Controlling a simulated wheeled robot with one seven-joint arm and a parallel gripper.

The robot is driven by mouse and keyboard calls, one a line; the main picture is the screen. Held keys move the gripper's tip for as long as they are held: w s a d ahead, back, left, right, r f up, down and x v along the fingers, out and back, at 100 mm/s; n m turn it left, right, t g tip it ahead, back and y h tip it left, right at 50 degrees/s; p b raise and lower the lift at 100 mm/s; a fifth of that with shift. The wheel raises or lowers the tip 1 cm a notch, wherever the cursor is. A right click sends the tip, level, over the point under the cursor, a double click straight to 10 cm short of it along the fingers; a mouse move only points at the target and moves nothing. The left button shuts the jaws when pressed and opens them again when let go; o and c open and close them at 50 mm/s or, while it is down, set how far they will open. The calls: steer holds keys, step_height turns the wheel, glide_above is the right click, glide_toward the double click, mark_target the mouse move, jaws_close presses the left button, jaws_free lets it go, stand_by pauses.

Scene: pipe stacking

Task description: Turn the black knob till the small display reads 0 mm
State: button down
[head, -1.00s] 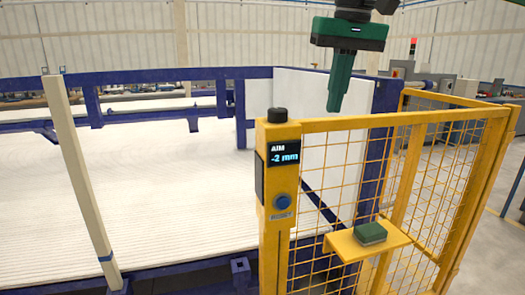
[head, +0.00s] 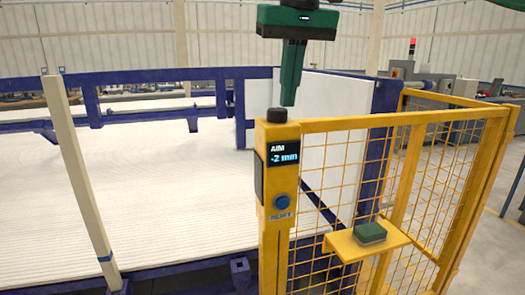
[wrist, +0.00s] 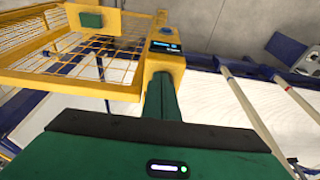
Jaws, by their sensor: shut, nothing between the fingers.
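The black knob (head: 277,115) sits on top of the yellow post (head: 272,220). The small display (head: 283,153) on the post's face reads "AIM -2 mm" in the head view; it also shows in the wrist view (wrist: 166,46), too small to read. My green gripper (head: 289,104) is shut and empty, pointing down. Its fingertips are just above and slightly right of the knob in the picture; the exact gap is hard to tell. In the wrist view my fingers (wrist: 161,82) reach toward the post top, and the knob is hidden there.
A blue button (head: 282,202) is below the display. A yellow mesh fence (head: 340,190) runs right from the post, with a small shelf (head: 345,247) holding a green-topped block (head: 370,233). White pipes (head: 150,200) lie in a blue frame behind. An upright pale post (head: 75,170) stands left.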

steer(key=shift+x, duration=0.85)
steer(key=shift+s+f, duration=0.25)
steer(key=shift+s, duration=0.05)
steer(key=shift+a, duration=0.2)
steer(key=shift+s+a, duration=0.2)
steer(key=shift+a, duration=0.3)
steer(key=shift+s+r, duration=0.1)
steer(key=shift+s, duration=0.05)
steer(key=shift+s+d+r, duration=0.1)
steer(key=shift+s+d, duration=0.05)
steer(key=shift+d, duration=0.05)
steer(key=shift+w+v, duration=0.2)
steer(key=shift+v, duration=0.75)
steer(key=shift+w+v, duration=0.2)
steer(key=shift+v, duration=0.7)
steer(key=shift+w+v, duration=0.25)
steer(key=shift+v, duration=0.7)
